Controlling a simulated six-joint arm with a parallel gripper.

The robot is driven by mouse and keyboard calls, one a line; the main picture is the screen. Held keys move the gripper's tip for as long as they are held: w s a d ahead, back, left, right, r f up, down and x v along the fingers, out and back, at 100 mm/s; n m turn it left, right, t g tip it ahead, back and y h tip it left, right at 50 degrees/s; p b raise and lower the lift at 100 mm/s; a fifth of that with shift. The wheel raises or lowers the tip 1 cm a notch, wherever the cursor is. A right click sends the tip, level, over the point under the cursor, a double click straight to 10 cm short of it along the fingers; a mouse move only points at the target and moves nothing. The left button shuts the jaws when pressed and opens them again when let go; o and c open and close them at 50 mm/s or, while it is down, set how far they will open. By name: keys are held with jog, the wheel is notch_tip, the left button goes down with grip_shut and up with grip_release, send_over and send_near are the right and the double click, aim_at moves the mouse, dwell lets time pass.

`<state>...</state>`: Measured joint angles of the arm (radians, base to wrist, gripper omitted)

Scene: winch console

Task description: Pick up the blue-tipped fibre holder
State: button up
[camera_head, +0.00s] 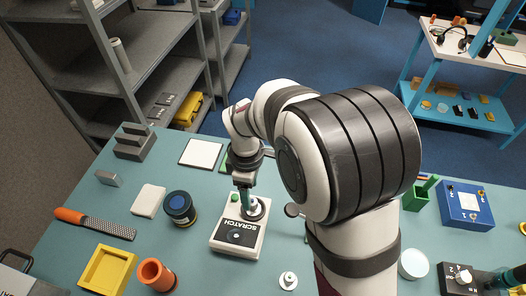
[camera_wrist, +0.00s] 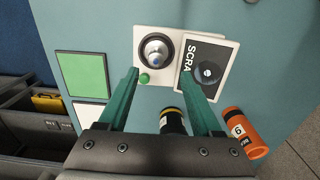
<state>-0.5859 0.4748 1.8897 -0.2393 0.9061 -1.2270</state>
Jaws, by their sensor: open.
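My gripper (camera_head: 247,203) is over a white box with a black SCRATCH panel (camera_head: 237,237). In the wrist view my gripper (camera_wrist: 160,74) has its two teal fingers spread, with nothing between them. Just beyond the fingertips a round silver piece with a bluish centre (camera_wrist: 155,47) stands in a dark ring on the white box (camera_wrist: 199,42), beside a green button (camera_wrist: 144,78). It is seen end-on, and I cannot tell for sure whether it is the blue-tipped fibre holder. In the head view the fingers partly hide it.
A dark jar with a blue lid (camera_head: 180,206) stands left of the box, an orange cup (camera_head: 156,274) nearer the front. A yellow tray (camera_head: 108,269) and a grater (camera_head: 95,223) lie at left. A blue box (camera_head: 464,203) is at right. My arm hides the table's middle.

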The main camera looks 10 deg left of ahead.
aim_at(253, 201)
jog(key=f, duration=0.7)
jog(key=shift+w+d+f, duration=0.2)
jog(key=shift+w, duration=0.15)
grip_shut()
